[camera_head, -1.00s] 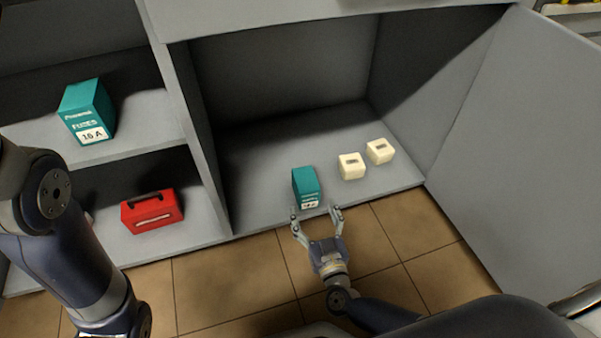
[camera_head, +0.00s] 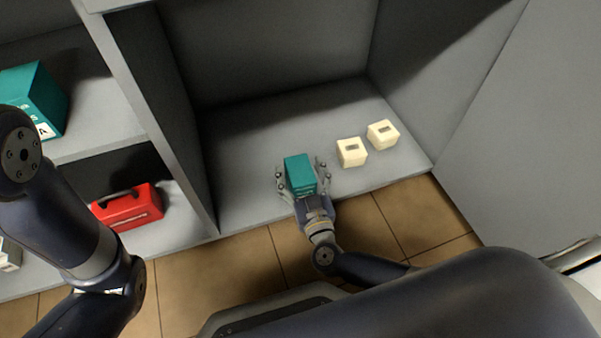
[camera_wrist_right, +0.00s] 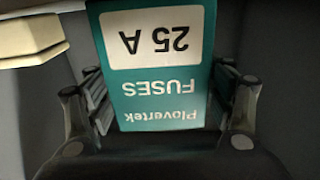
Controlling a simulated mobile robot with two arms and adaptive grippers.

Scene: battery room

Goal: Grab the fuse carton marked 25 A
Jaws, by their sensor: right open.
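The teal fuse carton (camera_head: 299,172) stands on the bottom shelf of the right compartment. In the right wrist view its label reads 25 A, upside down, with "Plovertek FUSES" on the carton (camera_wrist_right: 160,85). My right gripper (camera_head: 301,174) is open, with one finger on each side of the carton; in the right wrist view the fingers (camera_wrist_right: 159,100) flank it, and I cannot tell whether they touch it. Another teal fuse carton (camera_head: 36,95) stands on the upper left shelf, its label partly hidden. My left arm shows at the left, but its gripper is out of view.
Two cream boxes (camera_head: 351,152) (camera_head: 383,134) stand right of the carton. A red case (camera_head: 130,207) lies on the lower left shelf. A grey divider (camera_head: 155,115) closes the compartment's left side, and a grey door panel stands at the right.

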